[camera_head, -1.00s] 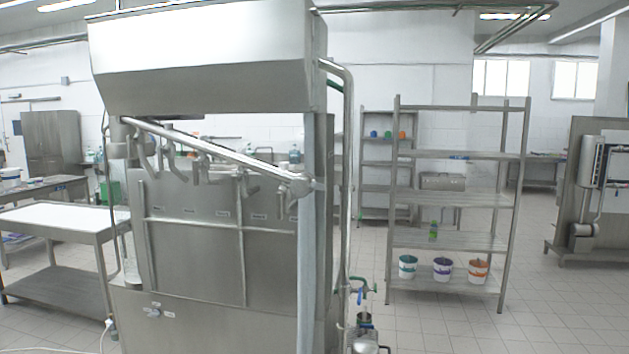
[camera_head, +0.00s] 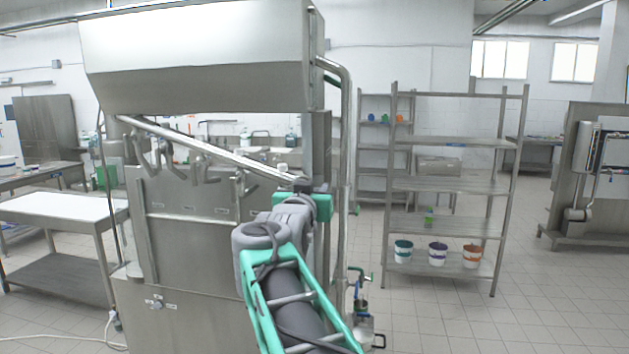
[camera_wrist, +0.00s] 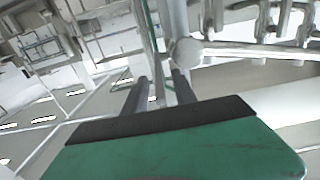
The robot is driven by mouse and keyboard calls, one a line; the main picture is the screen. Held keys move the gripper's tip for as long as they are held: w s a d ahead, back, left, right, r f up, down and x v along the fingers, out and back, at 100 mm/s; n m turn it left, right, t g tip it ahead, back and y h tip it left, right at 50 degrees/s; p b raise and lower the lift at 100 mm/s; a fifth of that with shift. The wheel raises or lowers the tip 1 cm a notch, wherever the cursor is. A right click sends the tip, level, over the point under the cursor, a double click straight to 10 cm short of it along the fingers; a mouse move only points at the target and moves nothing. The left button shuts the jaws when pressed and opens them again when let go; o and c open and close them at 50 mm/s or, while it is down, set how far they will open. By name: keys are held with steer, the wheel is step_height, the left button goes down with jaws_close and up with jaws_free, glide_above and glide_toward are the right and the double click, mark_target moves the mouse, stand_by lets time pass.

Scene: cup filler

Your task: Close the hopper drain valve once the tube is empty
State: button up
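The steel filler's hopper (camera_head: 195,55) is at the upper left in the head view. A sloping tube (camera_head: 195,143) runs below it, down to the right. Its rounded end (camera_wrist: 187,51) shows in the wrist view, just beyond my gripper. My gripper (camera_wrist: 160,82) has two dark fingers parted, with nothing visibly held between them. In the head view its green body (camera_head: 300,203) is in front of the machine's right post, and the fingertips are hidden. A green-handled valve (camera_head: 359,277) is low at the right. I cannot tell which valve is the hopper drain, or whether the tube is empty.
A vertical steel pipe (camera_head: 346,170) runs down the machine's right side. A shelf rack (camera_head: 452,187) with several small buckets stands to the right. A steel table (camera_head: 60,210) is at the left. The tiled floor (camera_head: 540,310) at the lower right is clear.

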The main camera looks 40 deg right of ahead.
steer(key=shift+w+d, duration=0.35)
steer(key=shift+d, duration=0.1)
jaws_close()
stand_by(1.1)
